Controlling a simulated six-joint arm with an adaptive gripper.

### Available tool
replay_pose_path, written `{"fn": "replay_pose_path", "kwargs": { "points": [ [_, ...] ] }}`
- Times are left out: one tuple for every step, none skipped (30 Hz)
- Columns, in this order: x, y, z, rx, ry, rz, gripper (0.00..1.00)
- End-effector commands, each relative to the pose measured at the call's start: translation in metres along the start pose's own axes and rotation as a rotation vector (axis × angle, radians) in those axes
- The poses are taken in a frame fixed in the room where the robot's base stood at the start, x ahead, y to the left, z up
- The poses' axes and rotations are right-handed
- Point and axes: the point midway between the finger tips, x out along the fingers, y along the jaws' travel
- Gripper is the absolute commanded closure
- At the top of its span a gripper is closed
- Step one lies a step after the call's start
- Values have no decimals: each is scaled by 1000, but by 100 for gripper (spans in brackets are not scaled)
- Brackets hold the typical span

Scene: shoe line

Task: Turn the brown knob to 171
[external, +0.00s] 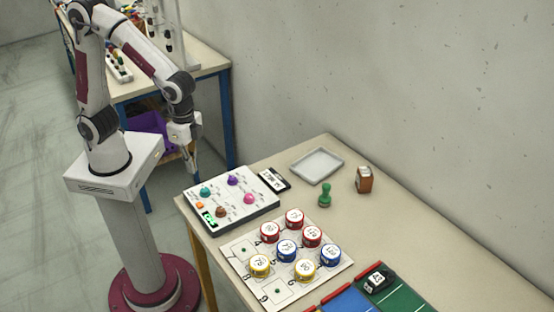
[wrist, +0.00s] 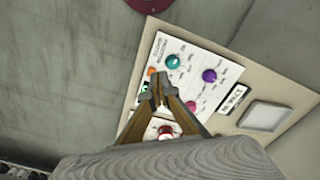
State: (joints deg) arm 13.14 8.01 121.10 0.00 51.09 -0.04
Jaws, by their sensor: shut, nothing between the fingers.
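The brown knob (external: 221,211) is on a white control panel (external: 262,208) at the left end of the table, near a small lit green display (external: 209,218). The display's digits are too small to read. The same panel (wrist: 213,60) shows in the wrist view, where the brown knob is hidden behind the fingers. My gripper (external: 194,172) hangs above the panel's far left side, apart from the knobs. In the wrist view my gripper (wrist: 163,80) is shut and empty, its fingertips together.
Teal (external: 205,192), purple (external: 232,180) and pink (external: 249,198) knobs and an orange button (external: 200,205) share the panel. Several round tins stand on a numbered board (external: 240,250). A green stamp (external: 324,195), grey tray (external: 316,166) and brown block (external: 364,179) stand behind.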

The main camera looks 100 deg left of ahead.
Motion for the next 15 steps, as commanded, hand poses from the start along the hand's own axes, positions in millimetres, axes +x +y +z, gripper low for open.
{"fn": "replay_pose_path", "kwargs": {
  "points": [
    [6, 2, -6, 5, -10, 0, 100],
    [8, 3, -8, 7, -14, 0, 100],
    [12, 4, -13, 11, -19, 0, 100],
    [14, 5, -16, 13, -23, 0, 100],
    [17, 6, -19, 16, -27, 0, 100],
    [20, 8, -23, 19, -31, 0, 100],
    [23, 9, -27, 22, -34, -1, 100],
    [26, 10, -30, 24, -38, -1, 100],
    [29, 11, -35, 27, -40, -1, 100],
    [32, 12, -38, 29, -42, -1, 100],
    [34, 13, -41, 30, -44, -1, 100],
    [36, 14, -46, 32, -45, -1, 100],
    [38, 14, -50, 33, -44, -1, 100],
    [39, 15, -53, 34, -43, -1, 100],
    [40, 15, -58, 34, -40, -1, 100]
  ]
}}
